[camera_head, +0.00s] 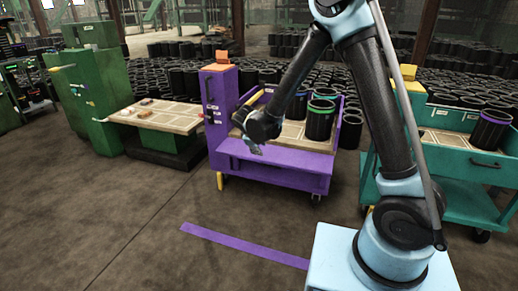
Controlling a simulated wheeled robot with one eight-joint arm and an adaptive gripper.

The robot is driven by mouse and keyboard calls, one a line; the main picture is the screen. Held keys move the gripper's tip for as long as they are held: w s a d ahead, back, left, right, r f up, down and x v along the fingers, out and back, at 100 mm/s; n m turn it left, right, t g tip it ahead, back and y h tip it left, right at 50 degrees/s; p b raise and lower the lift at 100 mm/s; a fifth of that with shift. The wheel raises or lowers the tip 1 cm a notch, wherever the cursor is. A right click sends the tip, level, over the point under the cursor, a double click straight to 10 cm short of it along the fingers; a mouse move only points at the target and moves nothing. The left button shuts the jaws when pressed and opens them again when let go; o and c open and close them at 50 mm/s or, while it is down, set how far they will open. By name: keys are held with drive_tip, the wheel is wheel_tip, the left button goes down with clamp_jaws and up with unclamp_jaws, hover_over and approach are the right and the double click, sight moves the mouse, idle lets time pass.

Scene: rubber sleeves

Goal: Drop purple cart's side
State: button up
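The purple cart (221,112) stands in the middle of the view, with a tall cabinet part on its left. Its purple front side (290,178) faces me below the load bed. I cannot tell for certain whether this side is latched or hanging. My gripper (254,148) is at the cart's front edge, close above the left part of the front side. It looks dark and small, and its fingers are not clear enough to show whether they are open or shut. I cannot tell if it touches the cart.
Black sleeves (320,120) with coloured rims stand on the cart's bed. A teal cart (457,165) with sleeves is at the right, and a green machine with a table (163,117) is at the left. A purple floor stripe (240,244) crosses clear floor in front. Many sleeves are stacked behind.

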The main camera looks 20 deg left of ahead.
drive_tip(key=shift+r, duration=0.1)
drive_tip(key=v, duration=1.1)
drive_tip(key=shift+s+r, duration=0.25)
drive_tip(key=shift+r, duration=0.05)
drive_tip(key=shift+c, duration=0.6)
